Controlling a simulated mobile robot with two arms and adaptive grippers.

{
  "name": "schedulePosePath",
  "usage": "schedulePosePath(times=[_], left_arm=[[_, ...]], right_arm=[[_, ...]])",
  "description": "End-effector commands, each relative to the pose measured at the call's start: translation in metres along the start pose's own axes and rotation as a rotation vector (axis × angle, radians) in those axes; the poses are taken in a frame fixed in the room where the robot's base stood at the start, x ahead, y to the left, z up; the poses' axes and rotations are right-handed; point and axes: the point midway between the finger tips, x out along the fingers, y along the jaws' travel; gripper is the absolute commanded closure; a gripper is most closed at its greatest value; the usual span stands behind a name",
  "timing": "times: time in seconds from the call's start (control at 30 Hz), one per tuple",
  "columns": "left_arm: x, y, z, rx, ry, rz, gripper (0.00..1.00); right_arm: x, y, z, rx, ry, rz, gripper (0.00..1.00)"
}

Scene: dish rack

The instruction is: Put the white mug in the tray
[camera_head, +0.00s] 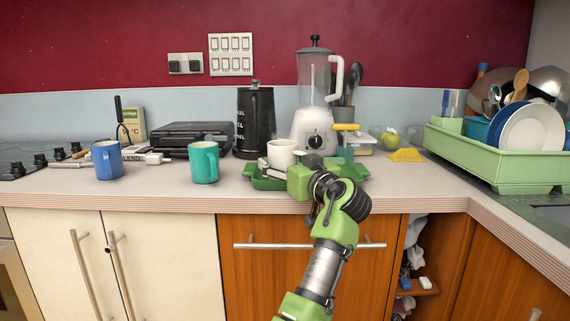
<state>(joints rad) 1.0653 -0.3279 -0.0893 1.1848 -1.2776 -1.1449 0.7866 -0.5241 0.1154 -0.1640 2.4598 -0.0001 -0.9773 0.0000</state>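The white mug (282,153) is near the front middle of the counter, over or in the green tray (262,182). The tray is shallow, and my gripper and wrist hide much of it.
A teal mug (204,162) and a blue mug (107,160) stand to the left. A black kettle (255,122) and a blender (314,100) stand behind the tray. A green dish rack (480,160) is at the right. The counter's front edge is clear between the mugs.

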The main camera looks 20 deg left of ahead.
Motion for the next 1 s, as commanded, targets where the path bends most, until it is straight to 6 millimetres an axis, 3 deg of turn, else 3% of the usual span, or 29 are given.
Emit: schedulePosePath(times=[0.27,0.37,0.7,1.0], left_arm=[[0.001,0.0,0.001,0.002,-0.006,0.0,0.3],[0.0,0.0,-0.01,0.0,-0.003,0.0,0.3],[0.0,0.001,-0.074,-0.002,0.0,0.0,0.3],[0.001,0.001,-0.099,0.001,-0.002,0.0,0.3]], right_arm=[[0.0,-0.001,-0.001,0.001,0.003,-0.003,0.6],[0.0,-0.001,-0.001,0.001,0.002,-0.002,0.6],[0.0,0.0,0.0,0.0,0.0,0.0,0.6],[0.0,0.0,0.0,0.0,0.0,0.0,0.6]])
